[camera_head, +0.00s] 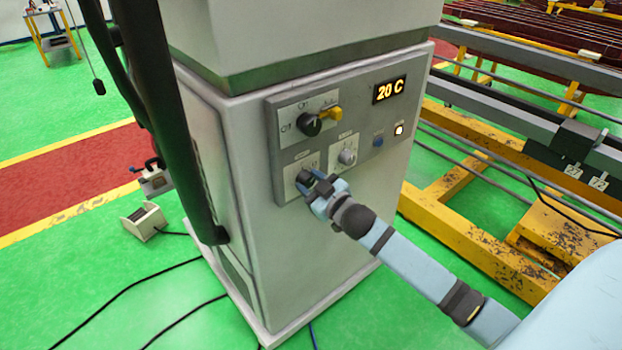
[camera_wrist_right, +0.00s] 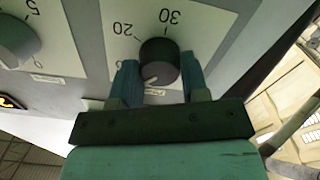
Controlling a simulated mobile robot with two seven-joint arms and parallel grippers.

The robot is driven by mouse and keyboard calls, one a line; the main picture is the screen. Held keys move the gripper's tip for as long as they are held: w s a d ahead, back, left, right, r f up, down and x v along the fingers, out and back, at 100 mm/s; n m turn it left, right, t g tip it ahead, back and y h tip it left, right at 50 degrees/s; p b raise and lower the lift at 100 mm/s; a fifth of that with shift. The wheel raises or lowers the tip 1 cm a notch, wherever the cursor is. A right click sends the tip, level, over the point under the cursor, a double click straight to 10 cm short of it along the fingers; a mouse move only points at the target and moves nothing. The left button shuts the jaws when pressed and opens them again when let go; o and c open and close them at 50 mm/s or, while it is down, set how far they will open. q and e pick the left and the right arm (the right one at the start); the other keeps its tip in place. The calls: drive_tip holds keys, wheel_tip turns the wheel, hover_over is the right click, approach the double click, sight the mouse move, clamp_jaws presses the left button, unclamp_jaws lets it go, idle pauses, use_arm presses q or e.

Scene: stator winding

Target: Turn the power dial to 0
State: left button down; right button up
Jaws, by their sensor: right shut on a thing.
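A black dial (camera_head: 304,176) sits on a white plate at the lower left of the cabinet's control panel. In the right wrist view the same dial (camera_wrist_right: 158,58) has 20 and 30 printed around it. Its light pointer mark faces the gripper's palm. My right gripper (camera_head: 316,184) is shut on this dial, one finger on each side; the fingers also show in the right wrist view (camera_wrist_right: 160,76). A grey knob (camera_head: 347,156) sits beside it, marked with a 5 and a 0 in the wrist view (camera_wrist_right: 18,42). I cannot read which is labelled power. My left gripper is out of view.
A display (camera_head: 389,91) reads 20 C, with a blue button (camera_head: 378,141) and a lit button (camera_head: 399,130) below. Yellow rails (camera_head: 440,222) stand right; cables lie on the green floor.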

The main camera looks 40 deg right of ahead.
drive_tip(key=n+p, duration=0.1)
drive_tip(key=n, duration=0.2)
drive_tip(key=shift+n, duration=0.3)
drive_tip(key=n+p, duration=0.1)
drive_tip(key=n, duration=0.2)
drive_tip(key=shift+n, duration=0.3)
drive_tip(key=shift+n+p, duration=0.35)
drive_tip(key=shift+n, duration=0.15)
drive_tip(key=shift+f, duration=0.1)
drive_tip(key=o, duration=0.9)
drive_tip(key=shift+a, duration=0.1)
drive_tip(key=shift+s, duration=0.15)
